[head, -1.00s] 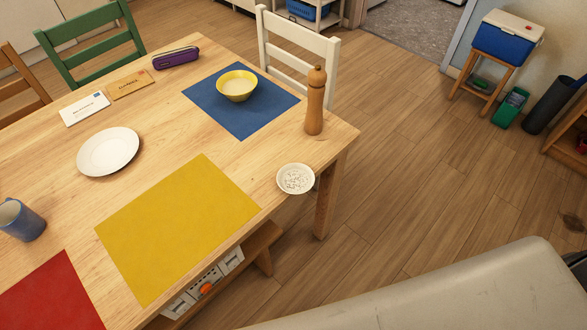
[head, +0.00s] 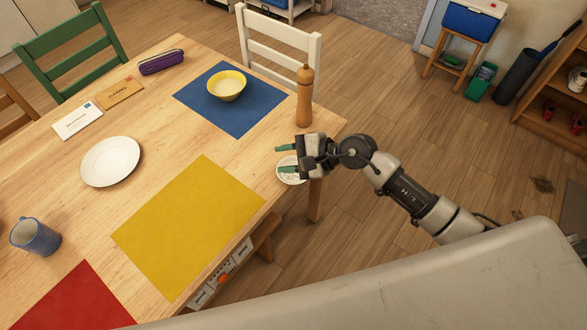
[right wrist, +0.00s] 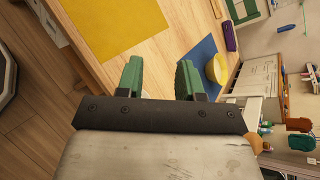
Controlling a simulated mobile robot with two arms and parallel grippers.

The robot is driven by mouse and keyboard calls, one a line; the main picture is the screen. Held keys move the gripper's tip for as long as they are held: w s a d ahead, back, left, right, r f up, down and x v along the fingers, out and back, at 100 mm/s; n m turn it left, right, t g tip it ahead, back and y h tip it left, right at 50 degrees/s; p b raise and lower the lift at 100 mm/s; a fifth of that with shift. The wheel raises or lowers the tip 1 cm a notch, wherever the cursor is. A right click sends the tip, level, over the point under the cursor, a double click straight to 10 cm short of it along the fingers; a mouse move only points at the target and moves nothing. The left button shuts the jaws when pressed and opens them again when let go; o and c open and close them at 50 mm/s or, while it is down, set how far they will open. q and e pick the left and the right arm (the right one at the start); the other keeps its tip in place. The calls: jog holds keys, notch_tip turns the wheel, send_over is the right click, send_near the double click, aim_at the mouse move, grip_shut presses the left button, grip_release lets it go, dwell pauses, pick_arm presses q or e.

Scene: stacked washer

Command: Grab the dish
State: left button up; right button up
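The small white dish (head: 291,179) with a speckled pattern inside sits at the table's right corner edge in the head view. My right gripper (head: 283,158) covers part of it. Its green fingers are apart, with nothing seen between them, and they appear over or beside the dish. I cannot tell whether they touch it. My left gripper is not in view.
The wooden table (head: 150,205) holds a wooden pepper mill (head: 304,98) just behind my right gripper. A yellow bowl (head: 227,87) stands on a blue mat (head: 238,121). A white plate (head: 110,162) and yellow mat (head: 190,225) lie left. A white chair (head: 285,45) stands behind.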

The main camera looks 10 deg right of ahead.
jog(key=w+d+f+n+g+h, duration=0.25)
jog(key=d+f+n+h, duration=0.25)
jog(key=d+n+h, duration=0.4)
notch_tip(320, 180, down, 10)
jog(key=w+a+m+y+p, duration=0.1)
jog(key=p, duration=0.1)
jog(key=shift+w+a, duration=0.35)
grip_shut()
